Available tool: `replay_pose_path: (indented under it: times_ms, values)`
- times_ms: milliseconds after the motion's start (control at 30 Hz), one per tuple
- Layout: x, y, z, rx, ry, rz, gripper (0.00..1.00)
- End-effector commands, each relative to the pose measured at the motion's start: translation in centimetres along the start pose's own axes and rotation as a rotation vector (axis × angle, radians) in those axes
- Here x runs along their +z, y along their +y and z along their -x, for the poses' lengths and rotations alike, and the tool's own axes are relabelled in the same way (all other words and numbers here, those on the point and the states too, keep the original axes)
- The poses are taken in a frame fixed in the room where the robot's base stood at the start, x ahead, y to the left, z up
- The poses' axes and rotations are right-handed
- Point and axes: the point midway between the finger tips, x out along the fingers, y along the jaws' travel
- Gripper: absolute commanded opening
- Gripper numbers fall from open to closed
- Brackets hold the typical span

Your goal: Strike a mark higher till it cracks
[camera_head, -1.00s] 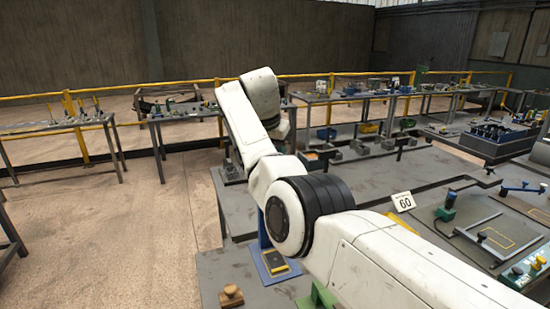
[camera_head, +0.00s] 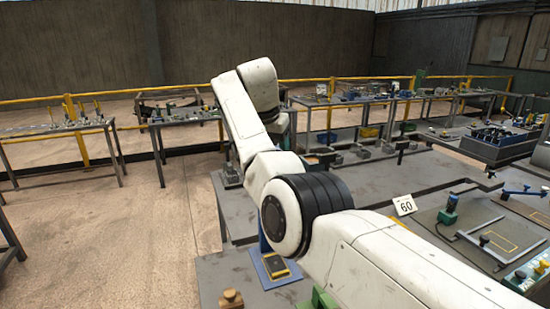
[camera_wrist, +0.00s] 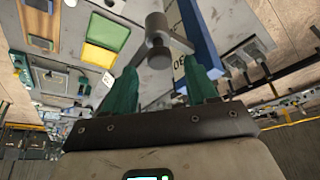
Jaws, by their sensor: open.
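In the wrist view my gripper (camera_wrist: 163,72) has two green fingers standing apart. A grey hammer-like cylinder (camera_wrist: 157,42) on a thin rod shows between and just beyond the fingertips; I cannot tell if they touch it. A blue upright (camera_wrist: 196,28) stands close to its right, with a partly hidden white label (camera_wrist: 180,64) beside it. In the head view my white arm hides the gripper and the hammer. I can see no crack.
A wooden knob (camera_head: 231,299) sits at the near table edge. A dark rack (camera_head: 505,140) stands at the back right. Open floor (camera_head: 95,240) lies to the left.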

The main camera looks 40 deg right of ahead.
Motion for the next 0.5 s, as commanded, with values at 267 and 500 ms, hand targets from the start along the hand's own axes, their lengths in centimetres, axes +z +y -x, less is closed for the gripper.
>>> replay_pose_path:
  times_ms: [267, 500]
  values:
    - [0.1, -0.1, 5.3, -0.003, 0.003, 0.0, 0.58]
    - [0.0, -0.1, 7.8, -0.001, 0.0, 0.0, 0.58]
